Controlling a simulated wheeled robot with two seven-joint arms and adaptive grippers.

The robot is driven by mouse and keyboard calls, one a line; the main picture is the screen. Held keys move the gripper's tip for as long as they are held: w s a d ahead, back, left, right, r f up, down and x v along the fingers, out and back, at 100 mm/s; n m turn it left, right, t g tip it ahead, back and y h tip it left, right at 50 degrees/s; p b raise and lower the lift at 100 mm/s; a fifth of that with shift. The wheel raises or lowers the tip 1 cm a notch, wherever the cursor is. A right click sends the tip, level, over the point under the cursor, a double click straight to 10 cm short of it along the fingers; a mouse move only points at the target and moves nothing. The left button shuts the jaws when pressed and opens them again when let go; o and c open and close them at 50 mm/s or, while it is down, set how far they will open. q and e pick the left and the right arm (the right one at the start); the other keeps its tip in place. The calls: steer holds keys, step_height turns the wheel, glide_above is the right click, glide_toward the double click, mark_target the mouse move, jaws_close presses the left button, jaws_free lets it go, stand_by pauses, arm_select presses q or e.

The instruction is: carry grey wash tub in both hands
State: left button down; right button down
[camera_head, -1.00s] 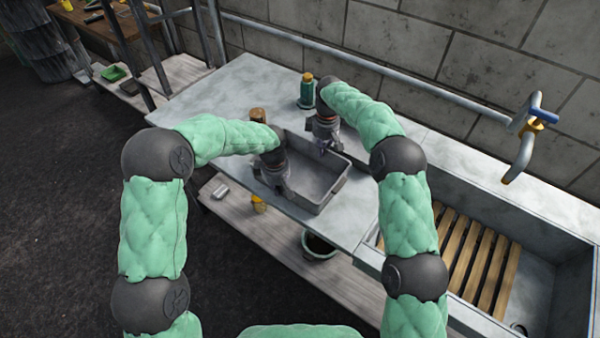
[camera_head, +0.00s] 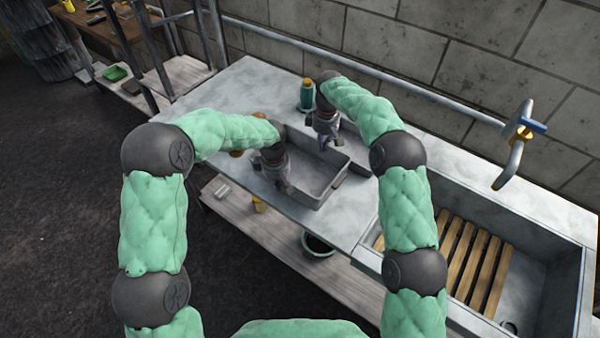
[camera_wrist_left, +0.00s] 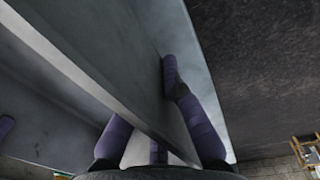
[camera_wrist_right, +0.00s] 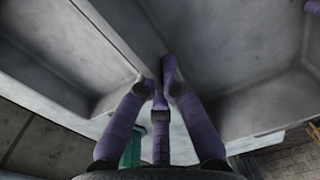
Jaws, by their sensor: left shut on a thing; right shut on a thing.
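The grey wash tub (camera_head: 318,180) is a shallow rectangular tub over the stone counter, with a dark shadow beside its right end. It looks slightly raised and roughly level. My left gripper (camera_head: 284,182) is shut on its near left wall. In the left wrist view, the fingers (camera_wrist_left: 145,105) straddle a grey wall. My right gripper (camera_head: 325,142) is shut on the tub's far wall. The fingers also show in the right wrist view (camera_wrist_right: 160,80). The grippers hide parts of the rim. The tub's visible inside looks empty.
A green bottle (camera_head: 307,95) with a yellow cap stands behind the tub by the wall. Brown items (camera_head: 258,116) are partly hidden behind my left arm. A sink with wooden slats (camera_head: 470,262) lies right, below a blue-handled tap (camera_head: 532,126). A lower shelf (camera_head: 275,238) holds a pot (camera_head: 318,245).

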arm_select(q)
steer(key=shift+r, duration=0.25)
arm_select(e)
steer(key=shift+r, duration=0.25)
